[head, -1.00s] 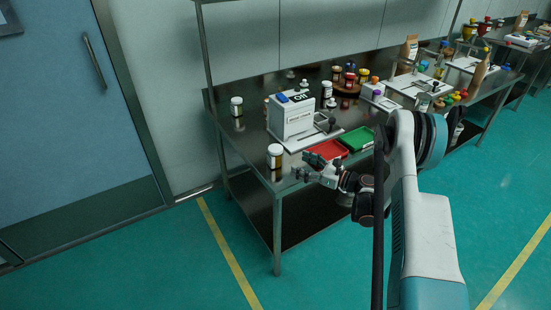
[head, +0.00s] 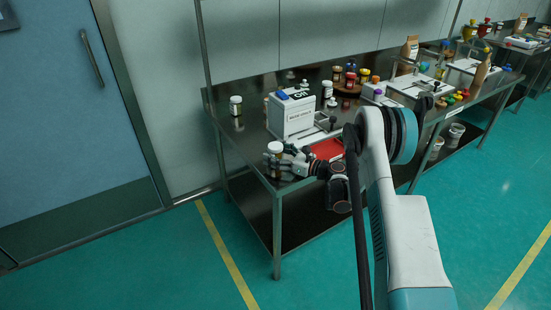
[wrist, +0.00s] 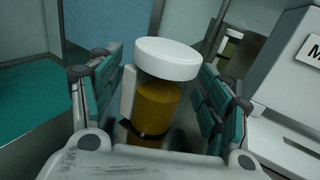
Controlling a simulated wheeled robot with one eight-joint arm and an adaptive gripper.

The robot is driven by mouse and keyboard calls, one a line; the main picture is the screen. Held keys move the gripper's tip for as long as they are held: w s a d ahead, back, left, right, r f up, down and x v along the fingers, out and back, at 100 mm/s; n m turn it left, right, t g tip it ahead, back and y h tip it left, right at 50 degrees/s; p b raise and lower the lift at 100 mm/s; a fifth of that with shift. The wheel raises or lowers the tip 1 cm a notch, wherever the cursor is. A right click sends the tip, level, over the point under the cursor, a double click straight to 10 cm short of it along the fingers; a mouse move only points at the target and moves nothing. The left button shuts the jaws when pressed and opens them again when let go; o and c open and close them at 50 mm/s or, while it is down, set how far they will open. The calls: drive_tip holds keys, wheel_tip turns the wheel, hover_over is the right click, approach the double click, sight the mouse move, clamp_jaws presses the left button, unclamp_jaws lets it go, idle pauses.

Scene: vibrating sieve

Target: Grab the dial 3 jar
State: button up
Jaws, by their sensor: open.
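An amber jar with a white lid (head: 275,147) stands upright near the front left edge of the steel table. In the wrist view the jar (wrist: 157,100) fills the middle, with a pale label at its left side; no dial number is readable. My gripper (head: 278,159) is open around this jar, and in the wrist view its teal-padded fingers (wrist: 160,75) stand on either side of it. The left finger is close to the label; I cannot tell whether it touches. The jar's lower part is partly hidden by the gripper.
A white sieve machine (head: 291,117) stands just behind. A red tray (head: 327,149) lies right of my gripper. Other white-lidded jars stand behind, one at the back left (head: 236,105) and one right of the machine (head: 327,90). More bottles crowd the table's right part.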

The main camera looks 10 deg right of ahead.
drive_tip(key=c, duration=1.2)
drive_tip(key=shift+r, duration=0.2)
